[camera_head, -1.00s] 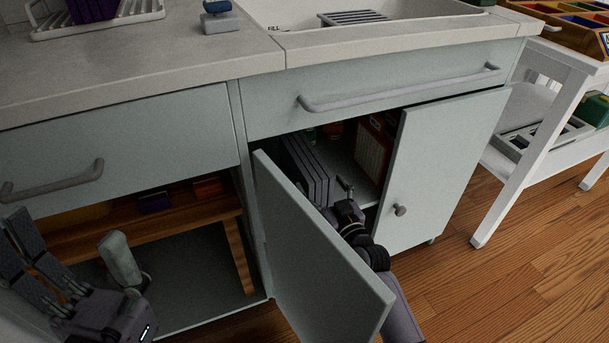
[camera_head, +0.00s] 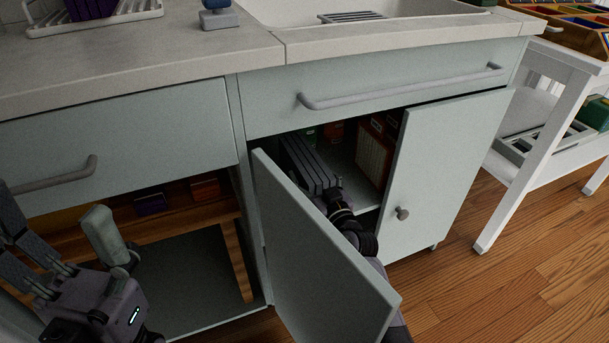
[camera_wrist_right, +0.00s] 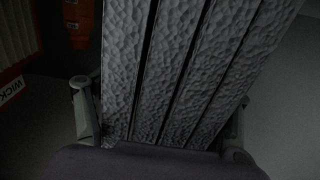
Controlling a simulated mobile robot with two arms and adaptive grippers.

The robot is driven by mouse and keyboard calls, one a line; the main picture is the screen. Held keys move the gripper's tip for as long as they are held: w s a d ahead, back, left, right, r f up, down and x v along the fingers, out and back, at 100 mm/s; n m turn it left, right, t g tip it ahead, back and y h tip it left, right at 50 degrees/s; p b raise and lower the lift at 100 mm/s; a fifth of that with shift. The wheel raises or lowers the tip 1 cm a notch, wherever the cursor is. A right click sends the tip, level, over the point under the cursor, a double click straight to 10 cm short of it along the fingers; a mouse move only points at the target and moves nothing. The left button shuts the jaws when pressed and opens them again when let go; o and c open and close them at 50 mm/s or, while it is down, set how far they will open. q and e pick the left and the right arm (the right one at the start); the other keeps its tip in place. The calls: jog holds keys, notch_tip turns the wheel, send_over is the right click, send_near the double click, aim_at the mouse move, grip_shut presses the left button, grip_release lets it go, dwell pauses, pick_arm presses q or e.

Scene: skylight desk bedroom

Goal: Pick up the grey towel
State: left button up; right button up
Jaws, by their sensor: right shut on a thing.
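The grey towel (camera_head: 306,166) is folded into several flat layers. It leans inside the open sink cabinet, behind the opened door. My right gripper (camera_head: 331,194) reaches in past the door and is shut on the towel's near end. In the right wrist view the textured towel layers (camera_wrist_right: 180,75) fill the middle, with a finger on each side. The fingertips are partly hidden in the head view. My left gripper (camera_head: 62,243) is empty and open at the lower left, in front of the open shelf.
The open cabinet door (camera_head: 315,255) stands close beside my right arm. The closed door (camera_head: 440,165) is on the right. A brown box (camera_head: 374,155) stands inside, right of the towel. A white side table (camera_head: 535,165) is at right, with clear wooden floor (camera_head: 510,275) before it.

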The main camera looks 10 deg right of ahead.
jog(key=c, duration=0.5)
jog(key=shift+r, duration=0.1)
